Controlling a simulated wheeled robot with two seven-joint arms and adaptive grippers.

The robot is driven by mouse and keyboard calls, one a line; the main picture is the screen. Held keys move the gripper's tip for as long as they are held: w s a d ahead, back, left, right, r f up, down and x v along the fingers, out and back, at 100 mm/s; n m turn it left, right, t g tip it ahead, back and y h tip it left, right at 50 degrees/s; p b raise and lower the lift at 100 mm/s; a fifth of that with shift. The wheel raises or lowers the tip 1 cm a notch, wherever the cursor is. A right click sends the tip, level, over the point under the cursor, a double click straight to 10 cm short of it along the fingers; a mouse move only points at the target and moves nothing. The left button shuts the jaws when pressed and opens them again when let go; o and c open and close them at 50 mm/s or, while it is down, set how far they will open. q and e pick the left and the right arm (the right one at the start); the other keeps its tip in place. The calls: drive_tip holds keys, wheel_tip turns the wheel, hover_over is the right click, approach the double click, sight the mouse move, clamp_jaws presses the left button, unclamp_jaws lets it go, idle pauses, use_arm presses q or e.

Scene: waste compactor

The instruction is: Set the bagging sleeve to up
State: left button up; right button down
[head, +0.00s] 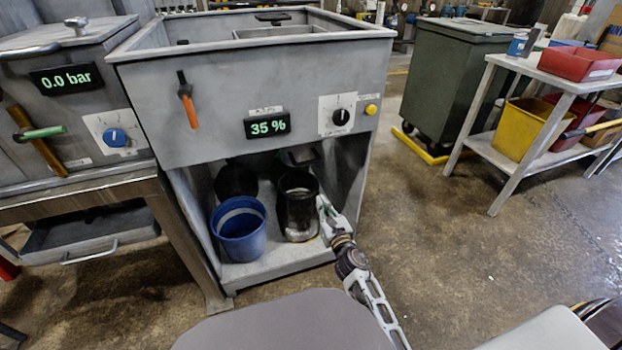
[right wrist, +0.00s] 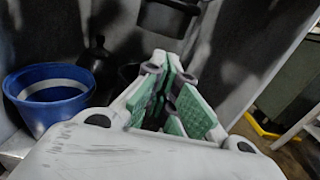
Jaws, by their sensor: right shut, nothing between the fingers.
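A black cylinder (head: 297,208), which looks like the bagging sleeve, is in the open lower bay of the grey machine (head: 225,125). A dark chute-like part (head: 299,156) is above it under the machine body; a dark part also shows at the top of the right wrist view (right wrist: 168,18). My right gripper (head: 322,205) is inside the bay at the cylinder's right side; I cannot tell if they touch. In the right wrist view its green-padded fingers (right wrist: 170,62) are shut and empty. My left gripper is out of view.
A blue bucket (head: 238,232) stands left of the cylinder, with a black round object (head: 236,181) behind it. The bay's side walls bound the space. An orange-handled lever (head: 187,102) and a display reading 35 % (head: 268,125) are on the front. Open floor lies right.

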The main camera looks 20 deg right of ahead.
drive_tip(key=shift+w, duration=0.2)
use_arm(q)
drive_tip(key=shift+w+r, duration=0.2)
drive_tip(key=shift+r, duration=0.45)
use_arm(e)
drive_tip(key=w+r, duration=0.4)
drive_tip(key=w, duration=0.6)
drive_tip(key=shift+w+a+r, duration=0.15)
drive_tip(key=shift+w+a, duration=0.05)
use_arm(q)
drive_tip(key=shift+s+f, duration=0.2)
drive_tip(key=shift+p, duration=0.3)
use_arm(e)
drive_tip(key=shift+r, duration=0.1)
